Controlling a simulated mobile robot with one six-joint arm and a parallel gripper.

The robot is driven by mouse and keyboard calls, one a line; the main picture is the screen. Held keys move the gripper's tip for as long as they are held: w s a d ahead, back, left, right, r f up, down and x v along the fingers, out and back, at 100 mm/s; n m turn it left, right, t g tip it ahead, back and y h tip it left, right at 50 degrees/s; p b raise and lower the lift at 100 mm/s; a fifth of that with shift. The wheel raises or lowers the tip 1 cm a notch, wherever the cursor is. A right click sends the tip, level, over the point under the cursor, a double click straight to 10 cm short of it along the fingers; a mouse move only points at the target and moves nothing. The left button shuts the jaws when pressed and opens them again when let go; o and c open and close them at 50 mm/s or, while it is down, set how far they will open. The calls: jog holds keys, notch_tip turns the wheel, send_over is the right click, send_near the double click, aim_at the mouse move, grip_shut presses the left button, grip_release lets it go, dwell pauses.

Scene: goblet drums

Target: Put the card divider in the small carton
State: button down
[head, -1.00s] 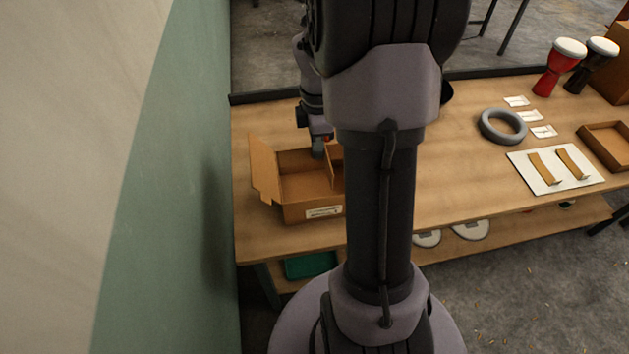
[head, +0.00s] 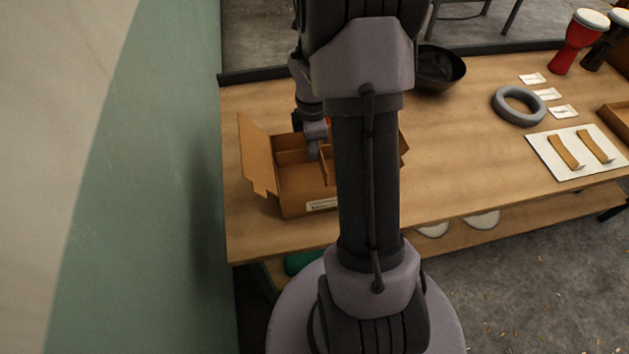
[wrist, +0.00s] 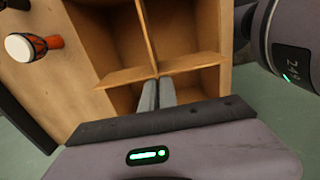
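The small carton (head: 300,203) stands open on the table at the left, its flap raised. The card divider (head: 325,165) is inside it, partly hidden behind my arm. In the wrist view the divider (wrist: 190,64) shows as crossed brown panels that part the carton (wrist: 228,40) into compartments. My gripper (head: 313,151) reaches down into the carton. In the wrist view the fingers of my gripper (wrist: 158,94) are close together at the crossing, with a thin panel seemingly between them. I cannot tell whether the divider rests on the carton floor.
A dark bowl (head: 438,68) stands at the back of the table. A grey ring (head: 519,105), white cards and a white board (head: 570,166) with brown strips lie to the right. A red drum (head: 577,42) stands at the far right. A green wall (head: 165,170) is close on the left.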

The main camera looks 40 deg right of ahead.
notch_tip(320, 180, down, 10)
jog(key=b, duration=0.3)
jog(key=shift+w+f, duration=0.1)
jog(key=shift+f, duration=0.1)
jog(key=shift+f, duration=0.15)
jog(key=c, duration=1.6)
grip_release()
jog(key=shift+c, duration=0.2)
